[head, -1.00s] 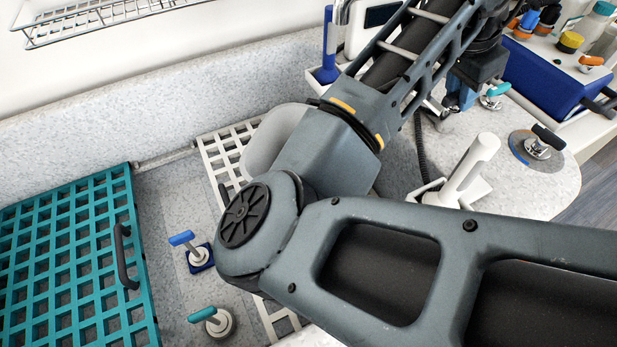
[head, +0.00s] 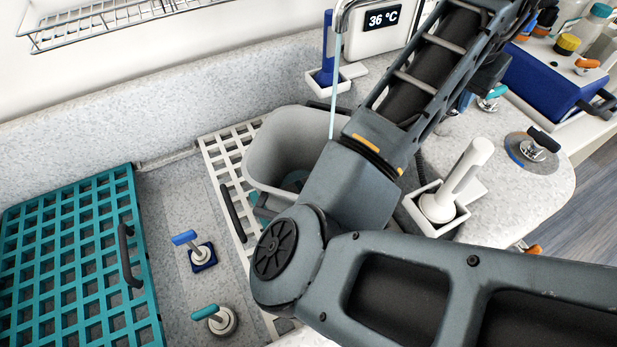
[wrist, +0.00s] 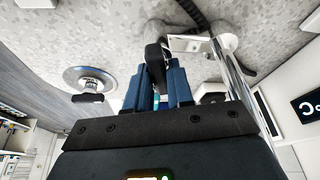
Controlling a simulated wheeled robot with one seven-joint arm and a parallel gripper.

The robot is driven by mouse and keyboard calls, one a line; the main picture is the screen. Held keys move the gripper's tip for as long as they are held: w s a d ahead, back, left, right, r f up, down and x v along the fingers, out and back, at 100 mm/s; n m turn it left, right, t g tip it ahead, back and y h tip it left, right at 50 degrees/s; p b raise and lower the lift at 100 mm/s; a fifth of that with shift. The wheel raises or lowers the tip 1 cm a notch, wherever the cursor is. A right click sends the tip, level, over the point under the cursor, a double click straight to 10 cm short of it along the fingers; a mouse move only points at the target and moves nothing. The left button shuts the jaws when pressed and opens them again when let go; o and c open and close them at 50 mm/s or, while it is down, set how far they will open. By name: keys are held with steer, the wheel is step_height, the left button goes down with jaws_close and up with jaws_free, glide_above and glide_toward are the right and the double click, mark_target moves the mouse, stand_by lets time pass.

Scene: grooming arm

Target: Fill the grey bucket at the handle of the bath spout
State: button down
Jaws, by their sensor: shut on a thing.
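The grey bucket (head: 290,140) stands on the white slatted grid in the basin, partly behind my arm. The bath spout (head: 346,12) is above it. A thin pale-blue stream of water (head: 334,85) runs from the spout down into the bucket. A bluish patch shows low inside the bucket; I cannot tell the water level. In the wrist view my gripper (wrist: 157,98) has its blue fingers shut around a black handle (wrist: 157,62). The handle's link to the spout is not clear. In the head view my arm hides most of the gripper.
A display (head: 382,20) reads 36 °C. A teal grid (head: 70,260) with a dark handle lies at left. Two knobbed plugs (head: 200,252) stand in the basin. A white holder with an upright handle (head: 440,205) is right of my arm. A blue box (head: 545,75) stands at back right.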

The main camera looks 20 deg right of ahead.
steer(key=shift+n+t+p, duration=0.3)
steer(key=shift+n+t, duration=0.1)
steer(key=shift+n, duration=0.7)
steer(key=shift+r+n+y+p, duration=0.1)
steer(key=shift+n+y+p, duration=0.2)
steer(key=shift+n+p, duration=0.35)
steer(key=shift+b, duration=0.3)
stand_by(6.0)
